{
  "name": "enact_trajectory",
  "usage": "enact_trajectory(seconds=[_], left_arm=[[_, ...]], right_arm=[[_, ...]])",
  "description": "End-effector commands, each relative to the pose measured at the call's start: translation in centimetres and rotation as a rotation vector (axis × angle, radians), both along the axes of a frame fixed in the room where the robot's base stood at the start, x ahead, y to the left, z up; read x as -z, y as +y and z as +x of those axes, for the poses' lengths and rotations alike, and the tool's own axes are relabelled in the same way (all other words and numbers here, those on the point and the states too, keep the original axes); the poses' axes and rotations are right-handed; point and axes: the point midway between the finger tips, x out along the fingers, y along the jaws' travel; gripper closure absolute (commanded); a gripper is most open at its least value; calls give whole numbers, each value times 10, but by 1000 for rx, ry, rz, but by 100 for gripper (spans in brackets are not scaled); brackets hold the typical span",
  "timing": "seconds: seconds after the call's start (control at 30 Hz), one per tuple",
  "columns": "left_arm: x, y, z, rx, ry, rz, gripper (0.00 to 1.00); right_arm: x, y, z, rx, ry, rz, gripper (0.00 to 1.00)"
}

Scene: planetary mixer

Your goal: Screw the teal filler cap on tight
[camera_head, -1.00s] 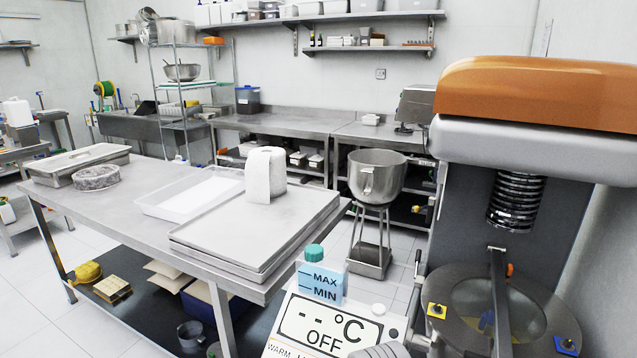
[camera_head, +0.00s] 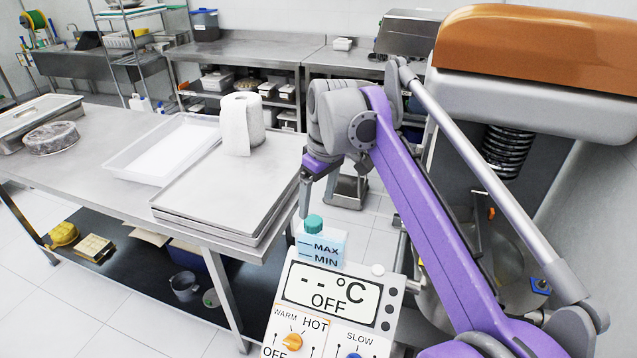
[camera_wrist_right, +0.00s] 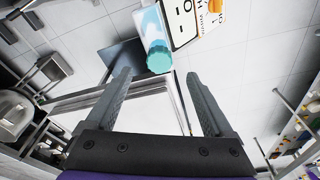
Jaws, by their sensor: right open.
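The teal filler cap (camera_head: 314,223) sits on top of the pale blue bottle-like tank (camera_head: 320,245) marked MAX and MIN, behind the mixer's control panel. How tightly it sits cannot be seen. My right gripper (camera_head: 304,208) reaches over from the right, with its fingers pointing down just above and left of the cap. In the right wrist view the teal cap (camera_wrist_right: 159,61) shows beyond and between the two open fingers (camera_wrist_right: 158,78); they are empty and apart from it. My left gripper is not in view.
The control panel (camera_head: 330,300) with its display reading OFF stands just in front of the tank. The mixer's orange head (camera_head: 540,65) is at the right. A steel table (camera_head: 100,160) with stacked trays (camera_head: 230,190) and a paper roll (camera_head: 242,125) lies to the left.

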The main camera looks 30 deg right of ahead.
Motion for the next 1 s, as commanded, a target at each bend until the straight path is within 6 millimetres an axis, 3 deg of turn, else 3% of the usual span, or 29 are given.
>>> enact_trajectory(seconds=[0.1, 0.3, 0.73, 0.77, 1.0], left_arm=[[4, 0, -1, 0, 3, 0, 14], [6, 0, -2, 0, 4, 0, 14], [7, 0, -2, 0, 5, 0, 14], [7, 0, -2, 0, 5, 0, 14], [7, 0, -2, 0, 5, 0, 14]], right_arm=[[23, 1, 3, -1, 0, 0, 13], [49, 3, 7, 1, -1, 0, 13], [59, 3, 9, 1, -1, 0, 13], [59, 3, 9, 1, -1, 0, 15], [59, 3, 9, 1, -1, 0, 58]])
